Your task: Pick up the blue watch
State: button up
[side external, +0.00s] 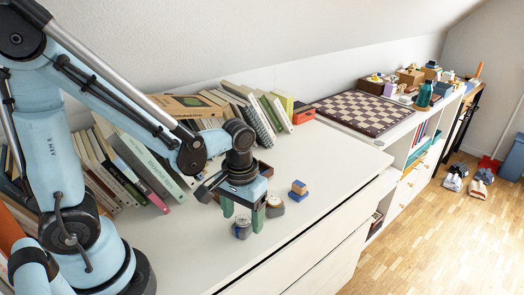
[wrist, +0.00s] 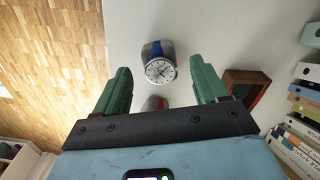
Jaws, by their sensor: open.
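The blue watch (wrist: 161,70) has a round pale dial and a blue strap on a grey stand. In the wrist view it lies beyond the fingertips, midway between them sideways. In the side view the small grey shape (side external: 242,230) low by the fingers seems to be it, partly hidden. My gripper (side external: 243,217) points down over the white top, with its green fingers apart and nothing between them. Both fingers also show in the wrist view (wrist: 160,80).
A small grey item (side external: 275,207) with a tan top stands close behind the gripper. A brown box (wrist: 245,86) and a row of books (side external: 130,165) line the wall side. The cabinet top (side external: 325,160) is clear beyond the blocks.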

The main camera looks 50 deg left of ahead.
jog(key=shift+f, duration=0.7)
jog(key=c, duration=1.2)
jog(key=shift+r, duration=0.2)
